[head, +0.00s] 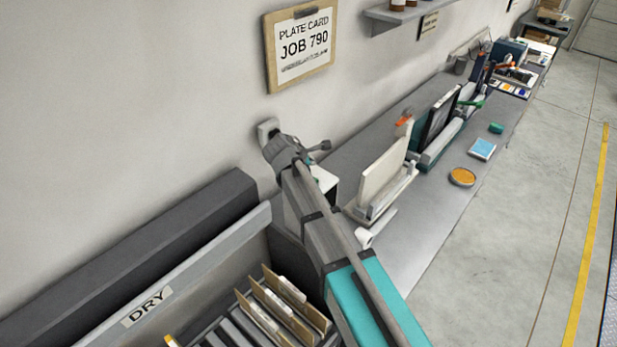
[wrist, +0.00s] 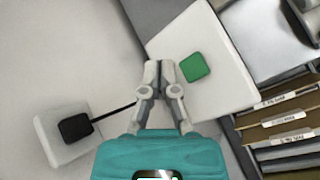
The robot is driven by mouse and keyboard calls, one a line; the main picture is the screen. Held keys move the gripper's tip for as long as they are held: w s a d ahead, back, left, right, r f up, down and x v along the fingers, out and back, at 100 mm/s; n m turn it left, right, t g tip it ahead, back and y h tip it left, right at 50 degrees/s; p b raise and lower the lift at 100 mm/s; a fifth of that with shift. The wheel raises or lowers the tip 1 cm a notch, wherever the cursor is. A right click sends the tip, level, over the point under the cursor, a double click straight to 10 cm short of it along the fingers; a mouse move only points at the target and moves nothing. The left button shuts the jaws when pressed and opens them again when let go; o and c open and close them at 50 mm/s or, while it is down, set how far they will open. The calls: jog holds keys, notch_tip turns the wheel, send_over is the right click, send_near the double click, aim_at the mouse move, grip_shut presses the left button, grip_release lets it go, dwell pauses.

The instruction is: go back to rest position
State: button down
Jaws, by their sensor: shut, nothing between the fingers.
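My gripper (head: 325,146) is at the end of my raised arm, close to the wall under the job card. In the wrist view my gripper (wrist: 158,66) has its fingertips together, with nothing between them. A white box with a green button (wrist: 194,67) lies just right of the fingertips in that view. Whether the fingers touch the box cannot be told. In the head view the white box (head: 326,183) is partly hidden behind my arm.
A wall socket (wrist: 52,142) with a black plug (wrist: 75,128) is left of the gripper. A DRY rack (head: 180,285) holds several cards (head: 285,310). The bench (head: 425,215) carries upright plates and an orange-topped tin (head: 462,177). The floor (head: 540,200) at right is clear.

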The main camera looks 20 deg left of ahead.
dwell(0.3)
jog(key=shift+d+f, duration=0.1)
jog(key=shift+d, duration=0.1)
jog(key=s+d+f+m+g+b, duration=0.1)
jog(key=d+f+m+g+b, duration=0.2)
jog(key=d, duration=0.5)
jog(key=s+d+f+m+b, duration=0.15)
jog(key=d+f+m, duration=0.3)
jog(key=d, duration=0.45)
jog(key=s+d+f+m+g+b, duration=0.2)
jog(key=d+f+m, duration=0.15)
jog(key=d, duration=0.45)
jog(key=s+d+f+m+g+y+b, duration=0.1)
jog(key=s+d+f+m+g+b, duration=0.1)
jog(key=s+d+m, duration=0.4)
jog(key=s+d+f+m+g+y+b, duration=0.1)
jog(key=s+d+f+m+b, duration=0.3)
jog(key=d, duration=0.7)
jog(key=s+f+m, duration=0.1)
jog(key=s+m, duration=0.1)
jog(key=shift+d+m+g+y, duration=0.15)
jog(key=shift+m+g+y, duration=0.15)
jog(key=shift+g, duration=0.1)
